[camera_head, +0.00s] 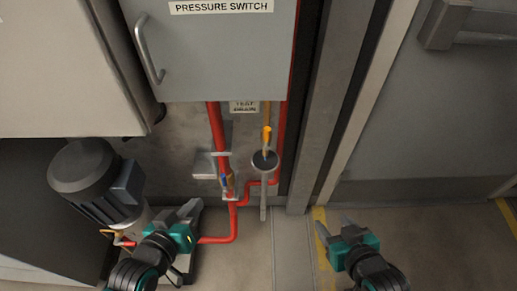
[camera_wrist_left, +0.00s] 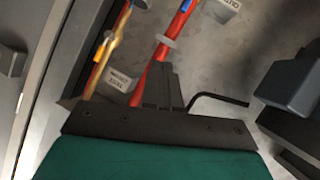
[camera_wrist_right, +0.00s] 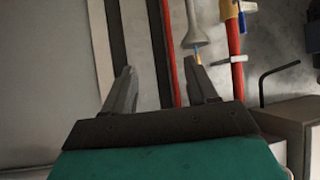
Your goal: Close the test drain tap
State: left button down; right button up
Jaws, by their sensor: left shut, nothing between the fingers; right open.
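The test drain tap (camera_head: 267,138) is on a thin brass pipe above a grey funnel (camera_head: 265,161), beside the TEST DRAIN label (camera_head: 243,106). Its orange lever appears to lie along the pipe. The tap also shows at upper left in the left wrist view (camera_wrist_left: 101,50), and partly behind a finger in the right wrist view (camera_wrist_right: 198,58). My left gripper (camera_head: 193,212) is shut and empty, below and left of the tap, apart from it. My right gripper (camera_head: 333,226) is open and empty, below and right of the funnel, near the door frame.
The grey pressure switch cabinet (camera_head: 215,50) hangs above. A pump motor (camera_head: 95,180) stands at left. A grey door (camera_head: 440,120) is at right. The floor between the grippers is clear.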

aim_at(265, 136)
pick_arm(q)
jog(key=w+d+r+n+t+h+b, duration=0.2)
jog(key=d+n+h+b, duration=0.3)
jog(key=n, duration=0.5)
jog(key=shift+w+d+r+n+t+h+b, duration=0.4)
jog(key=shift+w+d+r+b, duration=0.2)
jog(key=shift+w+d+b, duration=0.35)
pick_arm(e)
jog(key=shift+y, duration=0.5)
jog(key=a+f, duration=0.1)
jog(key=w+f, duration=0.1)
jog(key=f, duration=0.1)
jog(key=a+f, duration=0.1)
jog(key=f, duration=0.1)
jog(key=shift+w+a, duration=0.35)
jog(key=shift+w, duration=0.05)
pick_arm(q)
jog(key=shift+s, duration=0.15)
jog(key=b+x, duration=0.2)
jog(key=x, duration=1.2)
pick_arm(e)
notch_tip(265, 136, down, 2)
jog(key=shift+s+f, duration=0.1)
jog(key=shift+f, duration=0.1)
jog(key=shift+r, duration=0.15)
